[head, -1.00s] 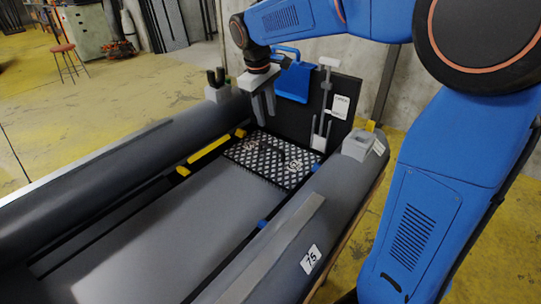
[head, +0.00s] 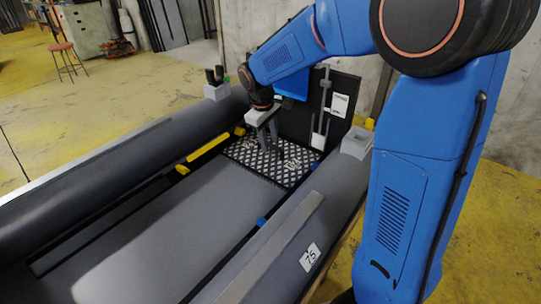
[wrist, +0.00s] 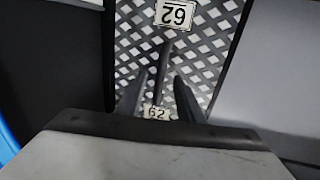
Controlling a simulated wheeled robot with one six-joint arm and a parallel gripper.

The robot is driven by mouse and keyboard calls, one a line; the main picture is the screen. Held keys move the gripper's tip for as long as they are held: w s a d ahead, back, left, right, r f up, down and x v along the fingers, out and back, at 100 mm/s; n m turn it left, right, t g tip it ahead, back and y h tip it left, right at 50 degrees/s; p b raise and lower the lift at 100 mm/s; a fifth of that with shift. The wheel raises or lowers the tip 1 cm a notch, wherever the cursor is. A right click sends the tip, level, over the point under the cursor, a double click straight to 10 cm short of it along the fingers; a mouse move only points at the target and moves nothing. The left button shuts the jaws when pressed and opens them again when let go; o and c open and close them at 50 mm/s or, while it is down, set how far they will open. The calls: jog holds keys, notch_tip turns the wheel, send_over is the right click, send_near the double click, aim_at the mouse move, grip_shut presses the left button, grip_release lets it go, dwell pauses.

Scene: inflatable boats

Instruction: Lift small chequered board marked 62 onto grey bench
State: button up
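The chequered board (head: 285,172), black and white, lies flat at the far end of the boat, before the dark upright panel. In the wrist view the board (wrist: 208,48) shows two labels marked 62. A dark narrow bar stands out over its middle, perhaps a handle. My gripper (head: 267,146) is low over the board, pointing down. In the wrist view my gripper (wrist: 160,97) has its two fingers apart, one on each side of the bar; I cannot tell whether they touch it. A flat grey surface (head: 185,215), perhaps the grey bench, lies in front of the board.
Thick grey tubes (head: 85,190) flank the boat's inside. The right tube carries a label 75 (head: 310,257) and a grey strip. A yellow bar (head: 205,148) lies left of the board. The dark upright panel (head: 340,105) stands close behind. The grey surface is clear.

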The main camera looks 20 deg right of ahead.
jog(key=shift+d+f, duration=0.1)
jog(key=shift+f, duration=0.45)
grip_shut()
jog(key=shift+w+r, duration=0.1)
dwell(0.9)
